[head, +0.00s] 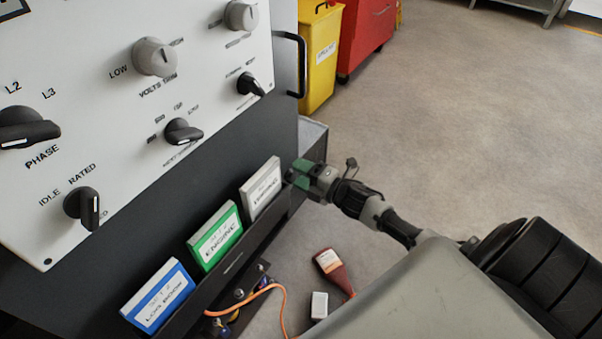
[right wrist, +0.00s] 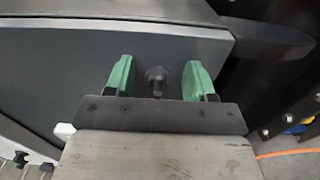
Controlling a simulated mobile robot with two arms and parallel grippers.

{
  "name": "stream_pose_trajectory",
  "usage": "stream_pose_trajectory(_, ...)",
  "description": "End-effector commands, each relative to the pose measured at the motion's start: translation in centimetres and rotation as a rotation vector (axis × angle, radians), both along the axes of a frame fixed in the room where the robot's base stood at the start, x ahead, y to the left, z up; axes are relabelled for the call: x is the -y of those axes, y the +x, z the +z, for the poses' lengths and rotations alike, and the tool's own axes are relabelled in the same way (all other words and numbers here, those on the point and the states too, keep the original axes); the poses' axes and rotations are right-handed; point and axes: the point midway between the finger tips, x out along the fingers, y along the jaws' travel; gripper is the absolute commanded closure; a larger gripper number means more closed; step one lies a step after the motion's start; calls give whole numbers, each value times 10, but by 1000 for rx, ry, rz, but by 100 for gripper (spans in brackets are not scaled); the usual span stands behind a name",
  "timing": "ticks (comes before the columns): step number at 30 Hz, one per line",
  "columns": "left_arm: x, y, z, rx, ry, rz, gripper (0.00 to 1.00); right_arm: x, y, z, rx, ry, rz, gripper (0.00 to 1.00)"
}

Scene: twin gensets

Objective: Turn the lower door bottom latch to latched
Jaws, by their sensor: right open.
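In the right wrist view a small dark latch knob (right wrist: 155,78) sits on a dark grey door panel (right wrist: 60,65). My right gripper (right wrist: 158,82) is open, with one green finger on each side of the knob. A gap shows between the knob and each finger. Whether the fingertips reach the panel, I cannot tell. In the head view my right gripper (head: 303,174) is beside the lower right of the genset cabinet, near the white binder (head: 262,188). The latch is hidden there. My left gripper is not in view.
A control panel (head: 120,100) with several knobs fills the left. Green (head: 215,236) and blue (head: 158,296) binders stand in a rack below it. An orange cable (head: 270,287) and a red-brown bottle-like object (head: 332,268) lie lower. A yellow bin (head: 319,60) stands behind; open floor lies right.

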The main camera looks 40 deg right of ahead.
Motion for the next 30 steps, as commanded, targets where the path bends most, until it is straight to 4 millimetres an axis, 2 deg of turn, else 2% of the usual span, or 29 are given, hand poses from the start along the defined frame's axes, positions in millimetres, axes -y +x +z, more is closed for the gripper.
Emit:
stream_pose_trajectory(6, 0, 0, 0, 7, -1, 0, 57, 10, -27, -1, -4, -2, 1, 46)
stream_pose_trajectory(12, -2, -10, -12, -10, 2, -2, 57, 26, -64, -1, -4, 0, -1, 46)
stream_pose_trajectory(18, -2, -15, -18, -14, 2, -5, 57, 37, -90, 0, -2, -1, -1, 46)
stream_pose_trajectory(22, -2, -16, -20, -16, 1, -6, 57, 41, -97, 0, -1, 0, -1, 46)
stream_pose_trajectory(30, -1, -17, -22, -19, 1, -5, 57, 41, -98, 0, 1, 0, -1, 46)
